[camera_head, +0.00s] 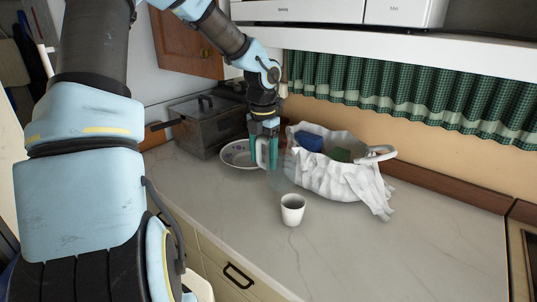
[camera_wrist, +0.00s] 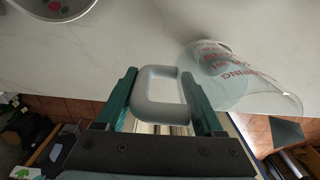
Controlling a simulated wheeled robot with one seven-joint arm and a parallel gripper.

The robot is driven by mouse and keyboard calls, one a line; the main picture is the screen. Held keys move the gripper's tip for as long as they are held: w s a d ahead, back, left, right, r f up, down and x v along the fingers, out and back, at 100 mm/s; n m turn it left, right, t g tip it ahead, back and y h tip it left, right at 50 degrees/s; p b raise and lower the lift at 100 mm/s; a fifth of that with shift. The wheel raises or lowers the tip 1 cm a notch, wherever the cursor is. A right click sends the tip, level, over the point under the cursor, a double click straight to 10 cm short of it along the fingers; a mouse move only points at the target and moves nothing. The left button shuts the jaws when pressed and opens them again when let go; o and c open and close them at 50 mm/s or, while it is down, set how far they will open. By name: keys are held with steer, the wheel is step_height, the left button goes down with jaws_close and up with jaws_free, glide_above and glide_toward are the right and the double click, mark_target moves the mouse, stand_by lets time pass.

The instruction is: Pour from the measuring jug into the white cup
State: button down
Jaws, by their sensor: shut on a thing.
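In the wrist view my gripper (camera_wrist: 160,92) has one teal finger on each side of the handle. The clear jug with red markings extends to the right there. In the head view the jug is faint and partly hidden, so its tilt and contents are unclear. The cup does not show in the wrist view.
The counter's right side (camera_head: 440,240) is clear.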

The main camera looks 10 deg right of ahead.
steer(key=shift+w+a+f+t+y, duration=0.1)
steer(key=shift+w+f+t+y, duration=0.1)
steer(key=shift+f+t+y, duration=0.15)
steer(key=shift+w+a+t+y, duration=0.15)
steer(key=shift+w+t+y, duration=0.1)
steer(key=shift+t, duration=0.2)
steer(key=shift+r, duration=0.25)
steer(key=shift+w+a+t+y, duration=0.15)
steer(key=shift+t+y, duration=0.35)
steer(key=shift+t, duration=0.1)
steer(key=shift+w+a, duration=0.15)
steer(key=shift+f+b, duration=0.25)
steer(key=shift+b, duration=0.2)
steer(key=shift+f+t+y+b, duration=0.2)
steer(key=shift+t+y+b, duration=0.1)
steer(key=shift+b, duration=0.2)
